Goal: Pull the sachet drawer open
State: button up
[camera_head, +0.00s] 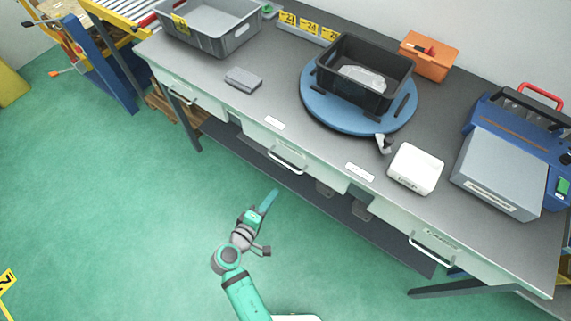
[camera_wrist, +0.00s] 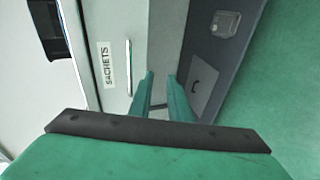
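The sachet drawer shows in the wrist view as a pale front with a white "SACHETS" label (camera_wrist: 107,65) and an upright-looking silver bar handle (camera_wrist: 128,68). In the head view it appears to be the middle drawer (camera_head: 262,139) under the bench, with its handle (camera_head: 287,163) below; it looks shut. My gripper (camera_head: 273,194) is over the green floor in front of the bench, apart from the handle. In the wrist view its two green fingers (camera_wrist: 161,76) have a gap between them with nothing held. The handle lies left of both fingertips there, not between them.
The bench (camera_head: 225,102) carries a grey tote (camera_head: 237,40), a blue turntable (camera_head: 312,112) with a black crate, a white box (camera_head: 416,169) and a blue machine (camera_head: 505,165). Another drawer handle (camera_head: 432,250) is at right. A dark lower shelf (camera_head: 300,183) lies below; floor at left is clear.

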jog(key=h, duration=0.2)
send_near(285, 164)
jog(key=f, duration=0.1)
jog(key=x, duration=1)
jog(key=shift+r, duration=0.2)
grip_shut()
